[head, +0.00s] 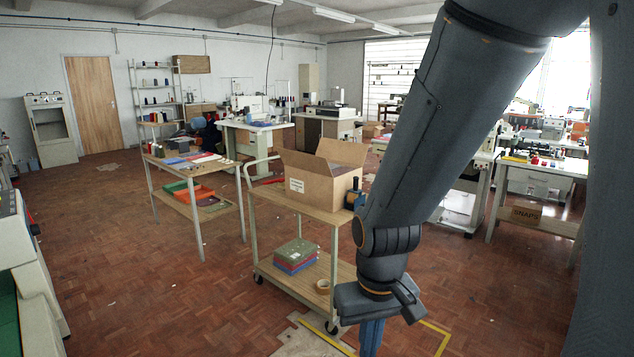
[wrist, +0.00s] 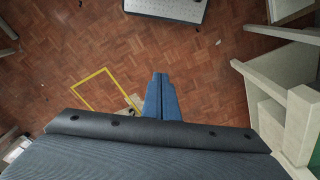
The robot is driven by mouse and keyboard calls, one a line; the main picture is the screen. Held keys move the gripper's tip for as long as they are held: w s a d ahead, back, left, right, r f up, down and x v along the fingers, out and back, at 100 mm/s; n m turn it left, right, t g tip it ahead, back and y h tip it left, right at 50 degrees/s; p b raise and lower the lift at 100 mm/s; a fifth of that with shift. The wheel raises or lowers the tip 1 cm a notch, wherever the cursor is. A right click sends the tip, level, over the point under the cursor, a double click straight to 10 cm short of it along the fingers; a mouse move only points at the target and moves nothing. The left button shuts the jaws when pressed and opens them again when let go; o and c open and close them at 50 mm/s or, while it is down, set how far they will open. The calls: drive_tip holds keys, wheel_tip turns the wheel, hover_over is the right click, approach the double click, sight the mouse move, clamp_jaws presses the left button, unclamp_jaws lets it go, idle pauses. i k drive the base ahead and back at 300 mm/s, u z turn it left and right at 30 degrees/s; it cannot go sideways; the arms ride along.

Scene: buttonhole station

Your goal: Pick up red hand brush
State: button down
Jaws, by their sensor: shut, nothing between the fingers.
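I cannot make out a red hand brush for sure in either view. Red items (head: 205,158) lie flat on the worktable left of centre, too small to name. My gripper (head: 370,342) hangs at the lower middle of the head view, in front of the cart, pointing down. In the wrist view my gripper's blue fingers (wrist: 160,78) are together with nothing between them, above bare floor. My arm hides part of the room behind it.
A wooden cart (head: 318,212) carries an open cardboard box (head: 318,188); green, red and blue boxes (head: 296,254) and a tape roll (head: 323,286) sit on its lower shelf. A worktable (head: 160,160) stands behind it. Parquet floor (head: 130,270) is open at left.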

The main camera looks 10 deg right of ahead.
sight(281, 180)
drive_tip(key=u, duration=0.75)
drive_tip(key=i, duration=5.65)
drive_tip(key=z, duration=2.9)
drive_tip(key=i, duration=0.4)
drive_tip(key=z, duration=0.05)
